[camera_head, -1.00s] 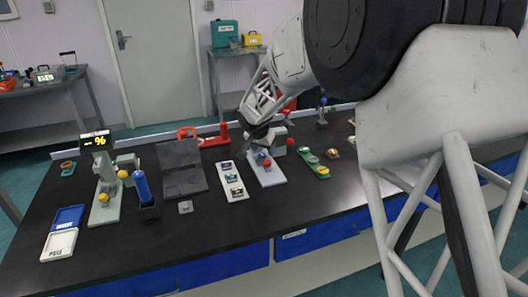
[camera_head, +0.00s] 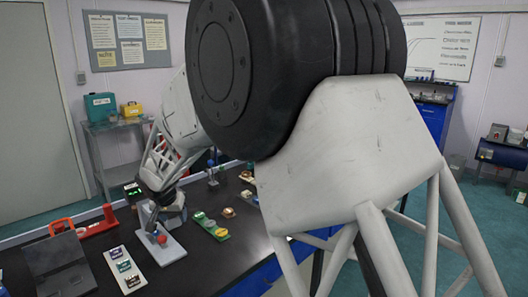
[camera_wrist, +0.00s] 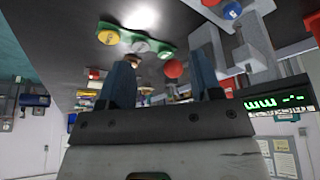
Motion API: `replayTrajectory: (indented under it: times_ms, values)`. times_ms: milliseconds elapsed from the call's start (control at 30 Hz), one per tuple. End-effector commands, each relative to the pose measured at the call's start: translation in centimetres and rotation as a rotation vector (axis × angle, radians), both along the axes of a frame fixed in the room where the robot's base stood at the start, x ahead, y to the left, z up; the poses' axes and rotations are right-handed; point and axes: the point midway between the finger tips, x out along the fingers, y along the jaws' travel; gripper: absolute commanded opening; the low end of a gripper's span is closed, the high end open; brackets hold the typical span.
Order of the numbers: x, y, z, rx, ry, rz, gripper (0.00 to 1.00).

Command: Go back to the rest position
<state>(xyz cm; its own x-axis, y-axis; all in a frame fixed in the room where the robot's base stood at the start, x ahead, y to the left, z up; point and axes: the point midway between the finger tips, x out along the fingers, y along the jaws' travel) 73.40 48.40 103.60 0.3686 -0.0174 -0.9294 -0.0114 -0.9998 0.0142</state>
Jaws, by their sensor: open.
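My gripper (camera_head: 160,196) is at the end of my arm in the head view, close above a grey-based bench instrument (camera_head: 172,250) with a red ball knob (camera_head: 161,238). My arm partly covers that instrument. In the wrist view, my gripper (camera_wrist: 163,82) shows two blue-grey fingers standing apart with nothing held between them. A red ball (camera_wrist: 173,69) shows beyond the fingers there, and I cannot tell from this view how far off it is.
A green strip with round samples (camera_head: 211,226) lies right of the instrument. A three-sample tray (camera_head: 124,268), a dark slab (camera_head: 58,264) and a red tool (camera_head: 98,224) are to its left. A green-lit display (camera_head: 133,190) stands behind. Bare black bench lies in front.

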Motion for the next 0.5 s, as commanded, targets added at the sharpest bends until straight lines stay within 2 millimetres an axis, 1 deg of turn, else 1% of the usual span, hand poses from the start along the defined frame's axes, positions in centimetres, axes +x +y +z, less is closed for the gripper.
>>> replayTrajectory:
  times_ms: [33,100,267,300,500]
  values:
    - [-0.2,-1.9,1.1,-0.001,0.002,-0.005,0.58]
    - [-0.7,-4.3,2.3,-0.006,0.008,-0.010,0.58]
    - [-2.2,-9.9,4.9,-0.014,0.022,-0.017,0.58]
    - [-2.7,-11.3,5.4,-0.016,0.027,-0.019,0.58]
    - [-5.3,-17.8,8.1,-0.023,0.043,-0.025,0.58]
